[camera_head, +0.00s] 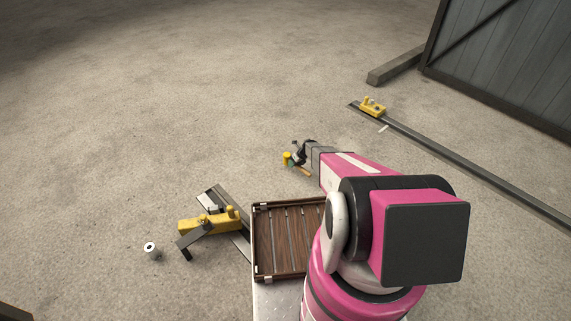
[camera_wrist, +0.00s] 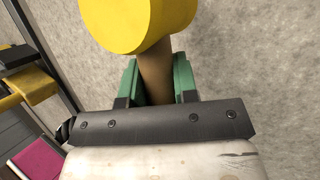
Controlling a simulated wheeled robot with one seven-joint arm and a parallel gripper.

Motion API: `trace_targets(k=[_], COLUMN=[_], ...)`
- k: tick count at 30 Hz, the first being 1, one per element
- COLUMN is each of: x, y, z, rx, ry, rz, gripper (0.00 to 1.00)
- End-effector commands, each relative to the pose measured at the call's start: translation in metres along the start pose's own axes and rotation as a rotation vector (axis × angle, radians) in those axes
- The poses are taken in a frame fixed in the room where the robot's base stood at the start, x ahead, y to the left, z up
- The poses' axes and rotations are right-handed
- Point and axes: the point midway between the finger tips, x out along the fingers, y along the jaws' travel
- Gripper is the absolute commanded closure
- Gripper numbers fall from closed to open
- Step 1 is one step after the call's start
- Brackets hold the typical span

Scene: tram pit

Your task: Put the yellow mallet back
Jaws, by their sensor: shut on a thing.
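The yellow mallet (camera_wrist: 137,20) fills the top of the wrist view, with its yellow head beyond my fingertips and its brown handle running back between them. My gripper (camera_wrist: 155,80) is shut on the handle with its green fingers. In the head view the mallet (camera_head: 287,157) shows small at the end of my outstretched arm, left of my gripper (camera_head: 297,160), above the floor. A wooden slatted tray (camera_head: 262,270) with a dark rim lies in front of my base, partly hidden by my arm.
A yellow device (camera_head: 210,221) sits across a rail piece left of the tray, and a white roll (camera_head: 150,247) lies farther left. Another yellow device (camera_head: 372,106) sits on a long rail (camera_head: 450,155) at right. A grey panel (camera_head: 510,60) stands behind. The floor at left is open.

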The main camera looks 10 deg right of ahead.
Motion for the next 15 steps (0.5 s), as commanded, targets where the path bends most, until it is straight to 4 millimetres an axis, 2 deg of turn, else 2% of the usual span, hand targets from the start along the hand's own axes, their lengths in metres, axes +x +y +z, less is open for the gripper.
trace_targets(k=[2,7,15], x=[0.002,0.024,0.031], y=[-0.016,-0.021,-0.023], z=[-0.004,-0.013,-0.016], rx=[0.001,0.0,-0.001], ry=[-0.001,0.0,0.0], rz=[0.0,0.001,0.001], gripper=[1.0,1.0,1.0])
